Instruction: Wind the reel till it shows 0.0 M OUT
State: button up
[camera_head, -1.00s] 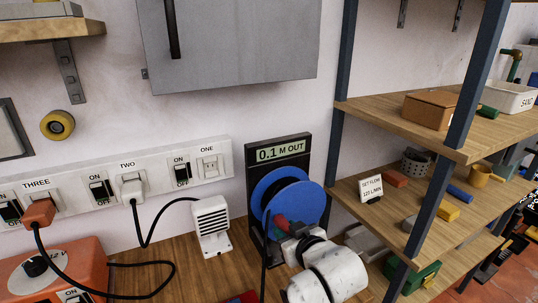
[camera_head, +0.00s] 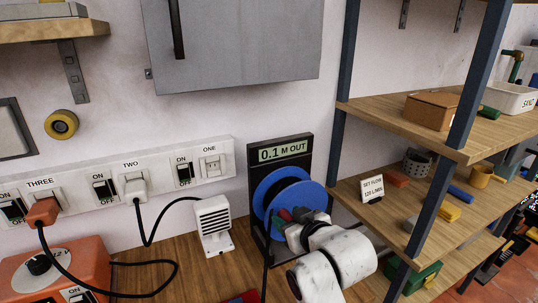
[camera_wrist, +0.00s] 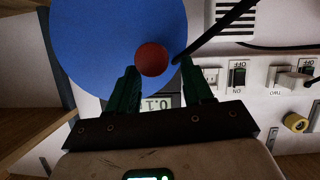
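The reel (camera_head: 270,187) has blue discs on a black stand. Its display (camera_head: 283,151) reads 0.1 M OUT. The display is partly visible between my fingers in the wrist view (camera_wrist: 155,104). The round red crank knob (camera_wrist: 152,59) stands in front of the blue disc (camera_wrist: 90,35) in the wrist view. My gripper (camera_wrist: 158,68) has its two green fingers on either side of the knob, with a small gap showing on the right. In the head view my gripper (camera_head: 289,217) is at the reel's front and hides much of the knob and lower disc.
A white vented box (camera_head: 212,222) stands left of the reel, with a black cable behind it. The power strip (camera_head: 75,192) runs along the wall. A shelf post (camera_head: 341,110) stands close on the right. A black cord (camera_head: 265,272) hangs in front of the reel.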

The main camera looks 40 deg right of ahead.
jog(key=shift+o, duration=1.4)
jog(key=shift+s+d+f, duration=0.1)
jog(key=shift+d+f, duration=0.05)
jog(key=shift+d, duration=0.1)
jog(key=shift+d+f, duration=0.1)
jog(key=shift+s, duration=0.1)
jog(key=p+v, duration=0.3)
jog(key=v, duration=0.4)
jog(key=shift+p, duration=0.35)
jog(key=s+a+f+g+y, duration=0.1)
jog(key=s+a+f+g, duration=0.2)
jog(key=s+f, duration=0.4)
jog(key=s+a+f+n+g+y, duration=0.1)
jog(key=s+a+f+g, duration=0.2)
jog(key=s+f+g, duration=0.2)
jog(key=s+a+f+g+y, duration=0.2)
jog(key=s+a+f+g, duration=0.1)
jog(key=s+f, duration=0.6)
jog(key=shift+a+f+n+g, duration=0.3)
jog(key=shift+a+f+g, duration=0.1)
jog(key=shift+f+g, duration=0.1)
